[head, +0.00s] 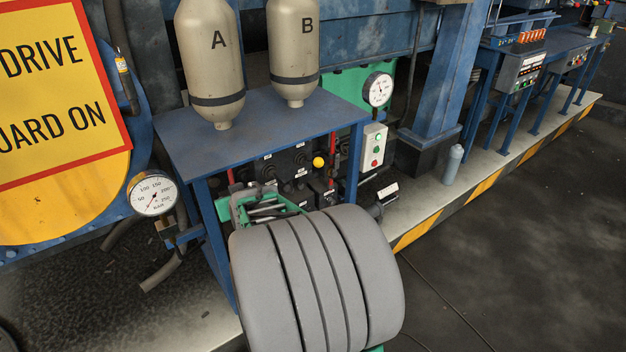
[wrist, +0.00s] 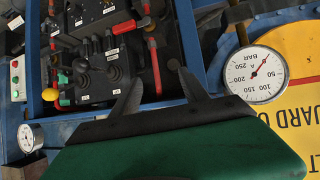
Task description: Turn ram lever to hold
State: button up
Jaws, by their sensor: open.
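The control panel with its levers stands under the blue bench. In the head view the panel (head: 284,165) is partly hidden by my arm, and a yellow knob (head: 318,162) shows at its right. In the wrist view, black levers (wrist: 84,68) stand on dark blocks left of my fingers, and a red-handled lever (wrist: 155,66) lies between and beyond the fingertips. I cannot tell which lever is the ram lever, as the labels are too small to read. My gripper (wrist: 160,74) is open and empty, its two dark fingers spread toward the panel, apart from the levers as far as I can see.
Bottles A (head: 212,60) and B (head: 293,50) are above the blue bench (head: 180,150). A pressure gauge (head: 152,194) sits left of the bench's leg; another (head: 378,89) is at right, above a button box (head: 373,146). Open floor (head: 520,240) lies at right.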

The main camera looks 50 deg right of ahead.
jog(key=s+d+f+m+h+b, duration=0.2)
jog(key=d+f+h, duration=0.15)
jog(key=d, duration=0.75)
jog(key=m+h+b, duration=0.2)
jog(key=m+h, duration=0.1)
jog(key=h, duration=0.2)
send_near(319, 166)
jog(key=x, duration=0.2)
jog(key=shift+t, duration=0.5)
jog(key=x, duration=0.8)
jog(key=shift+s+d+f+p, duration=0.1)
jog(key=shift+d+p, duration=0.05)
jog(key=shift+p, duration=0.15)
jog(key=shift+c, duration=0.4)
grip_shut()
